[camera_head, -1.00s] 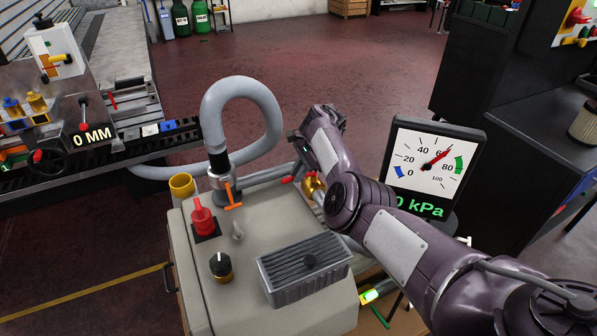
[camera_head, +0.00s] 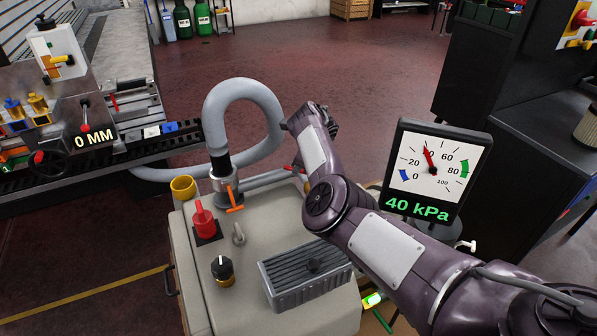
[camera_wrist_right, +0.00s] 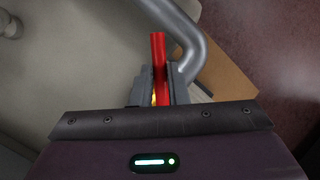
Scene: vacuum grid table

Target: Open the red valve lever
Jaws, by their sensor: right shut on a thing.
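The red valve lever (camera_wrist_right: 158,50) stands between the two fingers of my right gripper (camera_wrist_right: 158,84) in the right wrist view, and the gripper is shut on it. A small bit of yellow shows beside the lever at the fingers. In the head view only a short red end of the lever (camera_head: 290,168) shows, left of my right forearm. My arm hides most of the valve and the fingertips there. The gauge (camera_head: 433,170) on the right reads 40 kPa, its needle near the 40 mark. My left gripper is not in view.
The grey cabinet top (camera_head: 265,235) carries a red knob (camera_head: 205,220), a black knob (camera_head: 222,270), a grey ribbed box (camera_head: 305,272) and an orange-handled fitting (camera_head: 234,196). A thick grey hose (camera_head: 240,88) loops behind them. A yellow cup (camera_head: 182,187) stands at the left edge.

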